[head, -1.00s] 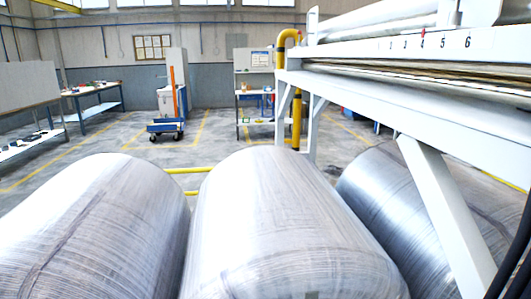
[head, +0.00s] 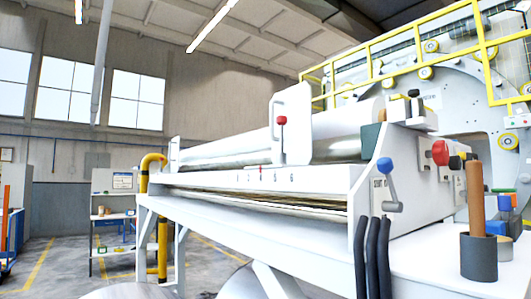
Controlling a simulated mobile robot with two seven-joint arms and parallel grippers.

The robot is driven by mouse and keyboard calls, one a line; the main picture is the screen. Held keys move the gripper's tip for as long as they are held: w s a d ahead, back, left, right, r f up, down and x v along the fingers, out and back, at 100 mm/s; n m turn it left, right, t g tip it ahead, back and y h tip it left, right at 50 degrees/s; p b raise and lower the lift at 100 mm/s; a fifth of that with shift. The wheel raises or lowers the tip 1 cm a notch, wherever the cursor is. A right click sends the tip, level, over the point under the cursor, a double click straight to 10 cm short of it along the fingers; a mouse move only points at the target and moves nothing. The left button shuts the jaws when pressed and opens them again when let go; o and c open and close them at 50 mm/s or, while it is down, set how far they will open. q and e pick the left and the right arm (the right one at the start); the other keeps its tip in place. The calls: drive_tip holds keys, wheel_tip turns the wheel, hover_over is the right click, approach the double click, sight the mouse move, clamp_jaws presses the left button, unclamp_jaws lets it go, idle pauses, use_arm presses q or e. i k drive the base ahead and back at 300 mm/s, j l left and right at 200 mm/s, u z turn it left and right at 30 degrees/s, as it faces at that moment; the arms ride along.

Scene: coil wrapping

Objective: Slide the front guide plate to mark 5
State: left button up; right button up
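A white upright guide plate (head: 294,135) with a slot near its top stands on the machine's long bed in the head view. A lever with a red knob (head: 281,121) is at its left side. A row of number marks (head: 276,178) runs along the white front beam below. A small red pointer (head: 261,168) sits at about mark 4; the digits are small. A smaller white plate (head: 174,151) stands at the far left end of the bed. Neither of my grippers is in view.
A blue-knobbed lever (head: 386,166), a red button (head: 440,152) and a grey cup (head: 478,258) with a brown handle stand at the right. Black hoses (head: 372,255) hang in front. Wrapped coils (head: 130,290) lie low in front. A yellow railing (head: 400,55) surrounds the ring behind.

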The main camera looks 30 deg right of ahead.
sight(294, 102)
drive_tip(key=i+l+z, duration=0.15)
drive_tip(key=i, duration=0.25)
drive_tip(key=i+z, duration=0.1)
drive_tip(key=i, duration=0.35)
drive_tip(key=z, duration=1.65)
